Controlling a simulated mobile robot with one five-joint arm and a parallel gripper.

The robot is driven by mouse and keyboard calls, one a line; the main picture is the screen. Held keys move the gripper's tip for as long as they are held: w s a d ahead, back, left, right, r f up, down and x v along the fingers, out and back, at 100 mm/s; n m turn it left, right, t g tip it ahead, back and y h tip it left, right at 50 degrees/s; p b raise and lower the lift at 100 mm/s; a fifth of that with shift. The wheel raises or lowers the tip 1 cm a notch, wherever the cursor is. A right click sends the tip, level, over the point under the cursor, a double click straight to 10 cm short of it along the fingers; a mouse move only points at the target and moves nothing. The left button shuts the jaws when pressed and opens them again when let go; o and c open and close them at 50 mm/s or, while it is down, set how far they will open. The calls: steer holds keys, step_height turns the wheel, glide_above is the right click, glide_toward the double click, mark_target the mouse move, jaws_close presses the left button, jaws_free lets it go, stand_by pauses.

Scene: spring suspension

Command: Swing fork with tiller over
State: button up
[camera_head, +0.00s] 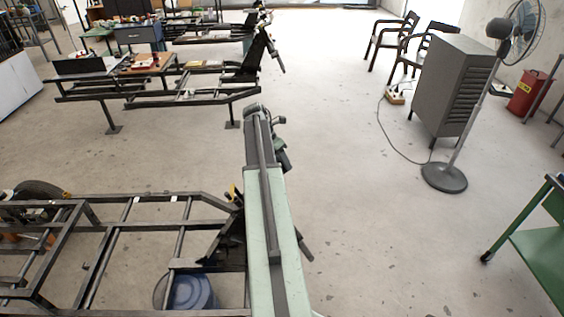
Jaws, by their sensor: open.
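A dark fork (225,245) stands at the front end of the near black frame (165,227). Its upper part and tiller are mostly hidden behind my pale green arm. A dark bar beyond the arm's right edge seems to belong to the fork. My gripper (258,113) seems to be the dark end of my arm, above and past the fork; its fingers are too small to make out and I see nothing held. Dark parts just right of it may be wrist or tiller; I cannot tell. A similar fork with tiller (252,60) leans on the far frame.
A blue drum (190,291) sits beneath the near frame. On the right are a grey cabinet (450,85), a standing fan (446,178) with a cable on the floor, and a green table (540,250). Two chairs stand at the back. The middle floor is clear.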

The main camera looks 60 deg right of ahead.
steer(key=p+v, duration=0.6)
steer(key=v, duration=0.1)
steer(key=shift+r+p, duration=0.3)
steer(key=shift+p, duration=0.05)
steer(key=shift+w+a, duration=0.15)
steer(key=w+a+f+n+t+b, duration=0.1)
steer(key=w+a+n, duration=0.1)
steer(key=w+a, duration=0.75)
steer(key=w+a+f+n+b, duration=0.1)
steer(key=w+a+f+n, duration=0.1)
steer(key=w+a, duration=0.8)
steer(key=s+a+f+m+t+b, duration=0.1)
steer(key=a+f+m+t+b, duration=0.1)
steer(key=a, duration=2.2)
steer(key=s+a+f+m+y, duration=0.1)
steer(key=s+a+m, duration=0.5)
steer(key=a+m, duration=0.9)
steer(key=shift+s+a+f+m+t+y, duration=0.15)
steer(key=shift+s+a+m+t+y, duration=0.2)
steer(key=shift+m+y, duration=0.55)
